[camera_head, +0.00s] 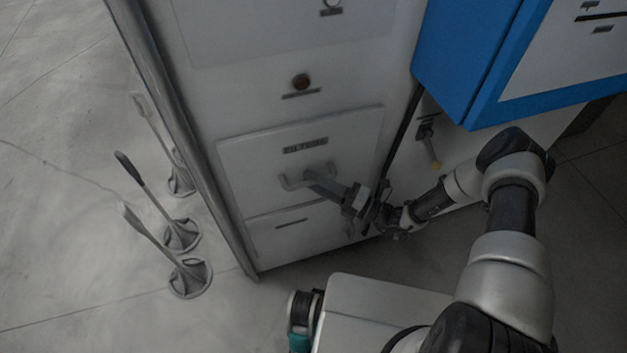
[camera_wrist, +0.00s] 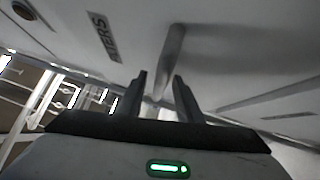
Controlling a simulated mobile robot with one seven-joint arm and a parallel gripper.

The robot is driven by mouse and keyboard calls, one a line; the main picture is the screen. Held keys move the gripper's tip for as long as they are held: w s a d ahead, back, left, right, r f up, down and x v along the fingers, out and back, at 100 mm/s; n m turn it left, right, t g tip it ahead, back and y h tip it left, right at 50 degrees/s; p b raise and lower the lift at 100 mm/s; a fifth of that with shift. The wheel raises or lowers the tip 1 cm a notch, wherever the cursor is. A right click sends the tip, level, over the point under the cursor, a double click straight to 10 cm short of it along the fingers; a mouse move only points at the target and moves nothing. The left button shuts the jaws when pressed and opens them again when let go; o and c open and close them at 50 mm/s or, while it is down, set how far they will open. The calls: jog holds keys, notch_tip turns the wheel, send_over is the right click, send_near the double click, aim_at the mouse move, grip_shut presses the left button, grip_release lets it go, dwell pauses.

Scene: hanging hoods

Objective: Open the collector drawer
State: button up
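The cabinet front has a white drawer panel (camera_head: 250,165) with a dark label and a U-shaped light handle (camera_head: 288,182). The label reads like "FILTERS" in the wrist view. A lower panel (camera_head: 270,238) has a small dark label too small to read. Both fronts look closed. My gripper (camera_head: 312,176) is at the upper panel's handle. In the wrist view my gripper's (camera_wrist: 159,80) two fingers stand apart, and the handle (camera_wrist: 173,45) runs down toward the gap between them. I cannot tell whether they touch it.
A blue-framed cabinet (camera_head: 470,60) juts out at the upper right. A round dark knob (camera_head: 300,82) sits above the drawers. Several long-handled tools in floor holders (camera_head: 181,236) stand left of the cabinet. The floor farther left is clear.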

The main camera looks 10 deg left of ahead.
jog(key=shift+a, duration=0.2)
grip_shut()
jog(key=s+d, duration=0.6)
jog(key=s, duration=0.4)
jog(key=s+d, duration=0.6)
jog(key=s, duration=0.4)
jog(key=shift+d+p, duration=0.25)
jog(key=shift+p, duration=0.15)
grip_release()
